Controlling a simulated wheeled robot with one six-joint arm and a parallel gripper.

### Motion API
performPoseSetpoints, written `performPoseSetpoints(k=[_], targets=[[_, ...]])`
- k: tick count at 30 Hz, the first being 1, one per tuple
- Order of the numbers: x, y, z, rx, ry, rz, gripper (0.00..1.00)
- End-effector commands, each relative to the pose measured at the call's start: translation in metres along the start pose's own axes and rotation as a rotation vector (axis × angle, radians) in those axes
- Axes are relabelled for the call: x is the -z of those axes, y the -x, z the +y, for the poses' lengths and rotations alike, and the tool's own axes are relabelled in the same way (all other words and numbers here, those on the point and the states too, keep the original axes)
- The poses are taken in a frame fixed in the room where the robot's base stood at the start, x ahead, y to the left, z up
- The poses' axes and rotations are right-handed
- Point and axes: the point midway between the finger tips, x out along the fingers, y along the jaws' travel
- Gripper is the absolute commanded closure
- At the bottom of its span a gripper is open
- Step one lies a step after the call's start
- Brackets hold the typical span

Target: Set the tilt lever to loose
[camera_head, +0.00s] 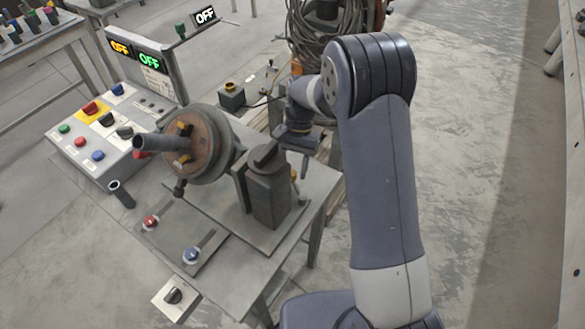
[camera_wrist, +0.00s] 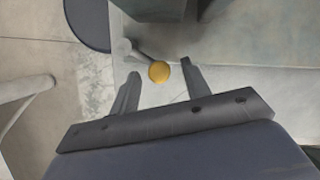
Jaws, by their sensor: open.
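A lever with a yellow ball knob (camera_wrist: 159,71), which looks like the tilt lever, is in the wrist view. Its thin grey rod runs up-left from the knob to a round grey pivot (camera_wrist: 122,47). In the head view the yellow knob (camera_head: 294,174) shows small at the right side of the positioner (camera_head: 268,195), partly hidden. My gripper (camera_wrist: 159,76) is open, and the knob appears between its two fingertips in the wrist view. I cannot tell whether the fingers touch it. In the head view my gripper (camera_head: 301,152) is beside the positioner, its fingers mostly unclear.
The positioner's round faceplate (camera_head: 200,147) stands left on the metal table. A control box (camera_head: 95,135) with coloured buttons and displays reading OFF is at the left. A red knob (camera_head: 151,221) and blue knob (camera_head: 192,254) are in front. Cables hang behind my arm.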

Motion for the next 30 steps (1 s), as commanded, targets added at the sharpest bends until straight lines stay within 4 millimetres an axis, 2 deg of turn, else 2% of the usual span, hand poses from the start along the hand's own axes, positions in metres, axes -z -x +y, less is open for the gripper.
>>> performPoseSetpoints(k=[9,15,21,30], targets=[[0.001,0.062,-0.001,0.003,0.0,0.006,0.55],[0.001,0.09,0.0,0.001,0.0,0.004,0.55],[0.0,0.099,0.0,0.0,0.0,0.002,0.55],[0.0,0.098,0.0,0.0,0.0,0.001,0.55]])
